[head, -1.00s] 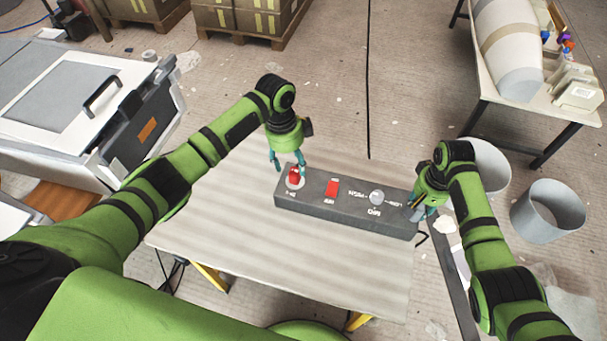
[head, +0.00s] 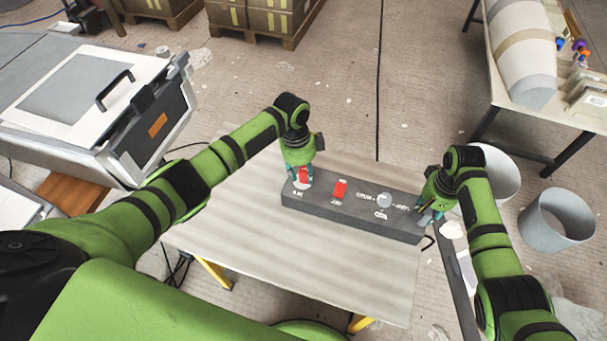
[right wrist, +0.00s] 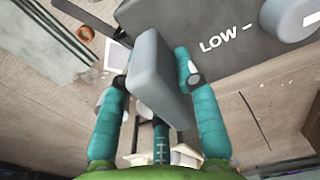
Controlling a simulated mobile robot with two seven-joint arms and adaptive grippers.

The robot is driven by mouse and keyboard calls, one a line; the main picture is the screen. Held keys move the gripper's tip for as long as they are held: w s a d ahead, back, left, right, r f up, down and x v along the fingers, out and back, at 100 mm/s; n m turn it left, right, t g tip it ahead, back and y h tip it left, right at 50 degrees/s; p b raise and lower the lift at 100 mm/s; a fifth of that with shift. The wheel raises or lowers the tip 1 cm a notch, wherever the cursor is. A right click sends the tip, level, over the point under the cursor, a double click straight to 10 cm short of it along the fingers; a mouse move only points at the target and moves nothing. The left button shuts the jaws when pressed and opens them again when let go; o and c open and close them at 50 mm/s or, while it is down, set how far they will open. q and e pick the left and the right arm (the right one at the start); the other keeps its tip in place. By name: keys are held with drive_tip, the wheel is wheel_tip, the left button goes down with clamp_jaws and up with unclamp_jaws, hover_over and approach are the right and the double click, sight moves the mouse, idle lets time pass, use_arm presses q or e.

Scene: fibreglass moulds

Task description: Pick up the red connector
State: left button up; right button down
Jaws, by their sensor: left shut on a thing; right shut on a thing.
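The red connector (head: 304,174) stands at the left end of a dark grey control box (head: 362,216), on a round pale base. My left gripper (head: 302,178) is down over it from above, shut on it, with its teal fingers at its sides. The fingers partly hide it. My right gripper (head: 429,213) is at the box's right end. In the right wrist view its teal fingers (right wrist: 155,92) are shut on a grey rounded block (right wrist: 158,75) beside the box top marked LOW. I cannot tell whether this block is joined to the box.
A grey bucket (head: 556,220) stands right. A white case (head: 70,100) stands left.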

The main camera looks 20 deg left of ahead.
sight(303, 170)
use_arm(q)
wheel_tip(303, 170, up, 15)
idle(1.3)
use_arm(e)
drive_tip(key=c, duration=0.8)
unclamp_jaws()
wheel_tip(303, 170, up, 11)
drive_tip(key=shift+f, duration=0.1)
drive_tip(key=shift+r, duration=0.6)
